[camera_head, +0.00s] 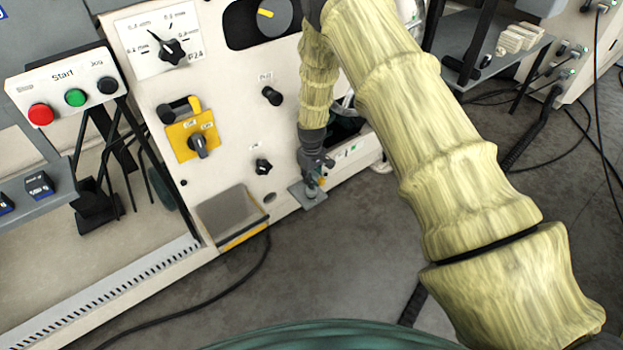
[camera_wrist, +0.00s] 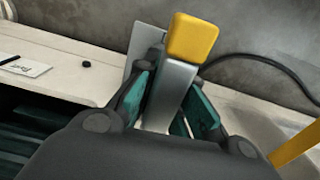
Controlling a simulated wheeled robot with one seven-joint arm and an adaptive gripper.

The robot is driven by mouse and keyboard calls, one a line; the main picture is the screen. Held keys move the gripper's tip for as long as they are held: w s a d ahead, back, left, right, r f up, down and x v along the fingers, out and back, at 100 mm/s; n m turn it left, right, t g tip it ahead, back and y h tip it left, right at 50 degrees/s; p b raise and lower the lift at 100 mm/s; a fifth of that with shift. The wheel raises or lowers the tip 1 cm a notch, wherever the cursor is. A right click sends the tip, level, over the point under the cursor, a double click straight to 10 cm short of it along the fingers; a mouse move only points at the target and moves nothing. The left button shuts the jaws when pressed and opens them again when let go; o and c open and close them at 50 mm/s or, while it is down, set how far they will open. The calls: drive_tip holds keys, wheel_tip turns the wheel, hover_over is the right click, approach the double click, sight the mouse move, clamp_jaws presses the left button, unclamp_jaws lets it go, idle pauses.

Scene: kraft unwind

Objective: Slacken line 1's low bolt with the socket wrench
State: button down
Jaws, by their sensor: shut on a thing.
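My gripper (camera_head: 315,172) is low against the front of the pale machine, just above a small grey metal plate (camera_head: 309,198) near the floor. In the wrist view, the teal-padded fingers of my gripper (camera_wrist: 172,95) are shut on a grey metal bar with a yellow block at its end, which looks like the socket wrench (camera_wrist: 180,78). Its yellow end (camera_wrist: 193,38) points away from the palm. In the head view the wrench is small and mostly hidden. I cannot make out the low bolt or whether the wrench touches it.
The machine's front carries a yellow switch plate (camera_head: 184,138), black knobs and a dial (camera_head: 166,47). A grey box (camera_head: 230,214) juts out low, left of my gripper. A button box (camera_head: 70,90) stands at left. A black cable (camera_head: 215,297) lies on the open floor.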

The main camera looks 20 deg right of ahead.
drive_tip(key=shift+n+p, duration=0.4)
drive_tip(key=shift+n, duration=0.6)
drive_tip(key=shift+r+n+p, duration=0.15)
drive_tip(key=shift+n+p, duration=0.15)
drive_tip(key=shift+p, duration=0.05)
drive_tip(key=shift+n+p, duration=0.3)
drive_tip(key=shift+n, duration=0.5)
drive_tip(key=shift+n+p, duration=0.45)
drive_tip(key=shift+n, duration=0.75)
